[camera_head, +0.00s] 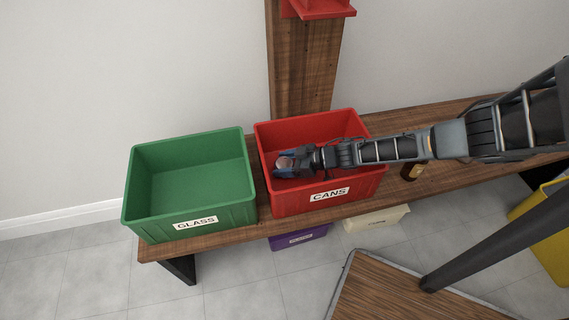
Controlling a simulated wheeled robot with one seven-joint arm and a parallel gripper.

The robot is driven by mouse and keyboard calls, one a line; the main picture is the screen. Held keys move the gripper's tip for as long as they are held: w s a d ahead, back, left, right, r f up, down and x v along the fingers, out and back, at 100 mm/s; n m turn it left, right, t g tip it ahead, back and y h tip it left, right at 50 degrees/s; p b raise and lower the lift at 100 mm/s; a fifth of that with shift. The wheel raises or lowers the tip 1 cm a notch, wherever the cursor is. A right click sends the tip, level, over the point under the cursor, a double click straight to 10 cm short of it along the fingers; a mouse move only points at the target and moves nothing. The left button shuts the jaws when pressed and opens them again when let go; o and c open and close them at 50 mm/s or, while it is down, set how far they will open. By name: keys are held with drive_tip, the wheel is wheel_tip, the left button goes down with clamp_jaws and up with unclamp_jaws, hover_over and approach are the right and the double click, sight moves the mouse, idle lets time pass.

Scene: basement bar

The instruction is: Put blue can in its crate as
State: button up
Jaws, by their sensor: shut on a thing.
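The red crate (291,205) labelled CANS stands on the wooden bench. My gripper (290,164) is over the red crate's opening, near its left side. It is shut on the blue can (281,173), of which only a small part shows by the fingers. The gripper hides most of the can. I cannot tell from this view how far down the can is relative to the crate's rim.
A green crate (240,215) labelled GLASS stands empty to the left. A brown bottle (412,172) is on the bench (150,252) under my arm. Purple (300,237) and cream (376,219) bins sit below. A wooden post (300,75) rises behind the red crate.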

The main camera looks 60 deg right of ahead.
drive_tip(key=shift+s+a+f+b, duration=0.1)
drive_tip(key=shift+a+f+b, duration=0.05)
drive_tip(key=shift+f+b, duration=0.5)
drive_tip(key=o, duration=0.8)
drive_tip(key=shift+a+f, duration=0.1)
drive_tip(key=shift+f, duration=0.15)
drive_tip(key=shift+r, duration=0.1)
drive_tip(key=shift+r+p, duration=0.25)
drive_tip(key=shift+p, duration=0.1)
drive_tip(key=p+v, duration=0.2)
drive_tip(key=v, duration=0.2)
drive_tip(key=p+v, duration=0.2)
drive_tip(key=v, duration=0.1)
drive_tip(key=r+p+v, duration=0.1)
drive_tip(key=p+v, duration=0.1)
drive_tip(key=v, duration=0.2)
drive_tip(key=shift+r+p, duration=0.1)
drive_tip(key=shift+p, duration=0.2)
drive_tip(key=shift+s+d+r, duration=0.15)
drive_tip(key=shift+s+d, duration=0.1)
drive_tip(key=shift+s, duration=0.15)
